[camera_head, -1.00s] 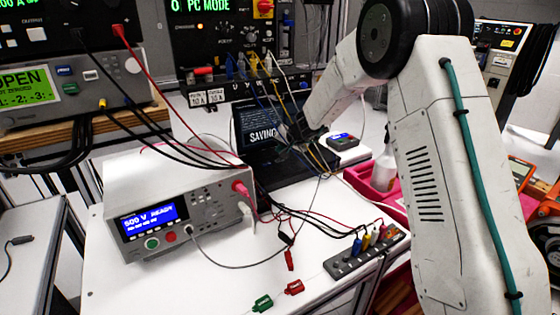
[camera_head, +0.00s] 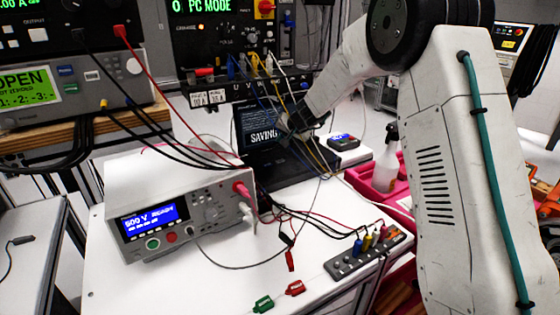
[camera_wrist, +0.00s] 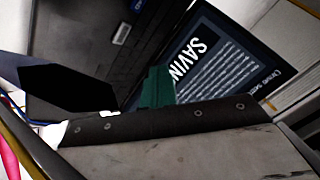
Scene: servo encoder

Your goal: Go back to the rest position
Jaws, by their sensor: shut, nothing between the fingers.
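My gripper (camera_head: 290,132) is at the end of my arm, in front of the laptop (camera_head: 284,172) in the head view. It is shut and holds nothing. The laptop is open, and its dark screen (camera_head: 258,124) reads "SAVING", partly hidden by my gripper and cables. In the wrist view the tilted screen (camera_wrist: 228,60) and part of the dark keyboard side (camera_wrist: 75,45) show behind my gripper. A dark green piece (camera_wrist: 158,88) shows close to the camera there. I cannot tell whether my gripper touches the laptop.
A tester (camera_head: 165,215) reading 500 V stands at the left of the white bench (camera_head: 225,280). A grey socket strip (camera_head: 365,253), red clip (camera_head: 296,288), green clip (camera_head: 263,304) and loose cables lie in front. A pink bin (camera_head: 378,195) with a spray bottle (camera_head: 386,160) is at right.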

